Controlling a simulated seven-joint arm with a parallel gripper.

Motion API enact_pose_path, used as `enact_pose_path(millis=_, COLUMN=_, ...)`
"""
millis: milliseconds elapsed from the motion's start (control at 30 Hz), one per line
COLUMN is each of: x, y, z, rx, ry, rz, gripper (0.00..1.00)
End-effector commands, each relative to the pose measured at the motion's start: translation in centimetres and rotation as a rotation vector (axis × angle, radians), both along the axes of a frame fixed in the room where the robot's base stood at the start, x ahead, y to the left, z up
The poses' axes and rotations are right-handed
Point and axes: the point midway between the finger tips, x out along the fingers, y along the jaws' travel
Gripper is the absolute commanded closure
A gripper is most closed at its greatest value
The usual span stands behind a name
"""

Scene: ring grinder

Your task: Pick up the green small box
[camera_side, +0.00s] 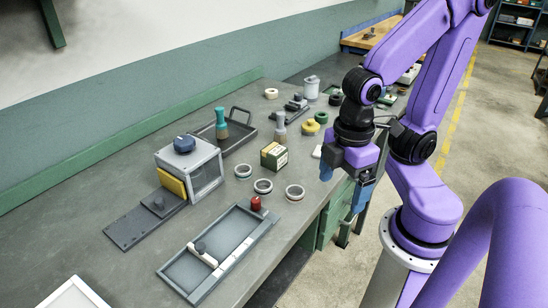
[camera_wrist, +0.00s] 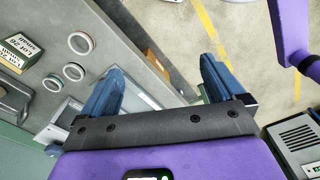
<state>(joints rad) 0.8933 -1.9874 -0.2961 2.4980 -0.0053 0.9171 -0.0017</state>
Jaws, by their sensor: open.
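In the wrist view the box (camera_wrist: 19,52) is at the far left, partly cut off by the picture edge, with printed lettering showing. My gripper (camera_side: 345,182) is to the right of the box in the side view, out by the bench's front edge. Its blue fingers are spread apart with nothing between them. In the wrist view the gripper (camera_wrist: 160,74) has bench edge and floor behind its fingers, well clear of the box.
Several rings, including one pale ring (camera_side: 295,192), lie in front. A yellow-green round part (camera_side: 310,128) is to the right. A clear-sided grinder housing (camera_side: 190,165) and a shallow tray (camera_side: 222,250) are further left.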

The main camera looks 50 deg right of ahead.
Motion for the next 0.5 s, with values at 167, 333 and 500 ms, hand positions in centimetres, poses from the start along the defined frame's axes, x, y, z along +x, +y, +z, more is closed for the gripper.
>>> enact_pose_path(millis=167, x=3.2, y=-0.2, z=-0.8, rx=-0.122, ry=-0.014, rz=0.018, gripper=0.04)
enact_pose_path(millis=333, x=8.6, y=-1.2, z=-2.1, rx=-0.332, ry=-0.016, rz=0.061, gripper=0.04)
enact_pose_path(millis=500, x=13.9, y=-2.8, z=-3.6, rx=-0.541, ry=0.009, rz=0.115, gripper=0.04)
